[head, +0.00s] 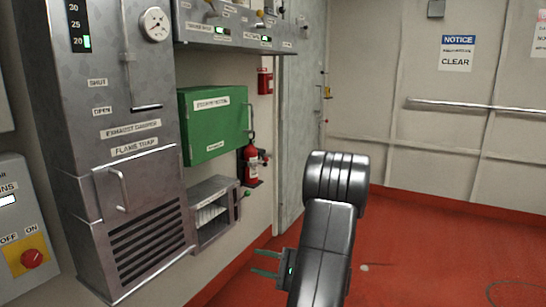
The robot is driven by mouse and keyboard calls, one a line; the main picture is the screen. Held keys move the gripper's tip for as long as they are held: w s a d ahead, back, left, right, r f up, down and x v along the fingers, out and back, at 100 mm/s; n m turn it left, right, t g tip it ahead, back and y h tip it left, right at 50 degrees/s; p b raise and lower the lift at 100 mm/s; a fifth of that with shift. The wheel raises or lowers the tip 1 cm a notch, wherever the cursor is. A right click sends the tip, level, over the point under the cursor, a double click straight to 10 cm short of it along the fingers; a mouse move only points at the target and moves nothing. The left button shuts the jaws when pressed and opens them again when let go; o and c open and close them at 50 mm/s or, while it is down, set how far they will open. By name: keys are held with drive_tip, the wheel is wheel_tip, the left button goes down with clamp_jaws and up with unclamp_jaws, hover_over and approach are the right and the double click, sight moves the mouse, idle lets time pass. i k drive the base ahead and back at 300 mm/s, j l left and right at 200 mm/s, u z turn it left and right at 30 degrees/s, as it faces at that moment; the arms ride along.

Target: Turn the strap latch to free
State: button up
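I cannot make out a part that is surely the strap latch. A red fire extinguisher (251,165) stands upright against the wall in the middle of the head view, right of the green cabinet. A small dark and red fitting (264,160) sits at its right side; whether this is a strap or latch is too small to tell. My gripper (255,263) is low in the view, pointing left, with its two fingers apart and nothing between them. It is apart from the extinguisher and appears below it in the picture.
A grey exhaust damper and flame trap cabinet (135,135) stands at left. A green box (213,122) hangs above a small open grey unit (212,212). A panel with a red knob (32,258) is at far left. The red floor (440,250) at right is clear.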

sight(266, 158)
drive_tip(key=i, duration=0.75)
drive_tip(key=i+z, duration=0.15)
drive_tip(key=i, duration=0.6)
drive_tip(key=i+j, duration=0.1)
drive_tip(key=i, duration=0.65)
drive_tip(key=i+z, duration=0.15)
drive_tip(key=i, duration=0.6)
drive_tip(key=j, duration=0.05)
